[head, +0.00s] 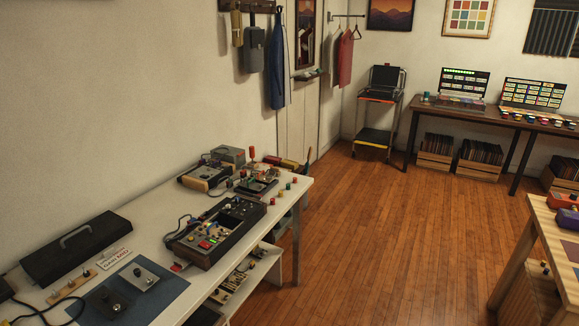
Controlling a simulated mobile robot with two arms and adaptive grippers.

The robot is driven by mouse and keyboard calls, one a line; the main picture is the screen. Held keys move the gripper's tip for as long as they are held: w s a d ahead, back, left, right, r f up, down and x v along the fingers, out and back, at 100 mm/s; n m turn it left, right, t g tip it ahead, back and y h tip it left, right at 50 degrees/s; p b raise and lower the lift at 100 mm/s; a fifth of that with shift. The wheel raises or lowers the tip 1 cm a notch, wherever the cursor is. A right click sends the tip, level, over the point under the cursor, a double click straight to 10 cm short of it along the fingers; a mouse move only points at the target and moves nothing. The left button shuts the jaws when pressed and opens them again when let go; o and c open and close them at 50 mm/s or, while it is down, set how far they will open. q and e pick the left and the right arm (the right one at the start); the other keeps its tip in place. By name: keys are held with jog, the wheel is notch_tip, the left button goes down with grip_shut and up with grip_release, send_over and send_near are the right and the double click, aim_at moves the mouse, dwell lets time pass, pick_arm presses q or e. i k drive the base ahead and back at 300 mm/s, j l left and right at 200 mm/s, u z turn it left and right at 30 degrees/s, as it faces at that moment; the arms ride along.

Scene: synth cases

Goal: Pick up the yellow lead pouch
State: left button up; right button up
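I cannot make out for certain which thing is the yellow lead pouch. A narrow tan-yellow item (237,28) hangs from the wall rack (252,7) at the top, left of a grey pouch-like item (254,50). It is too small to tell whether it is a pouch. Neither of my grippers shows in the head view.
A white workbench (145,232) along the left wall holds a dark control box (218,230), a long black case (76,248) and a blue mat (172,290). A wooden table (530,240) stands at right. A trolley (380,115) stands at the back. The wooden floor (390,220) between is clear.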

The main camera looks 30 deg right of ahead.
aim_at(292, 165)
jog(key=i+l+z, duration=0.3)
jog(key=l, duration=0.2)
jog(key=i+l+z, duration=0.3)
jog(key=i+l, duration=0.15)
jog(key=i+l+z, duration=0.3)
jog(key=i, duration=0.15)
jog(key=i+l+z, duration=0.3)
jog(key=i, duration=0.15)
jog(key=i+z, duration=0.3)
jog(key=i, duration=0.2)
jog(key=i+u, duration=0.1)
jog(key=i, duration=0.4)
jog(key=i+l+u, duration=0.1)
jog(key=i, duration=0.35)
jog(key=i+l+u, duration=0.15)
jog(key=i, duration=0.35)
jog(key=i+l+u, duration=0.1)
jog(key=i, duration=0.4)
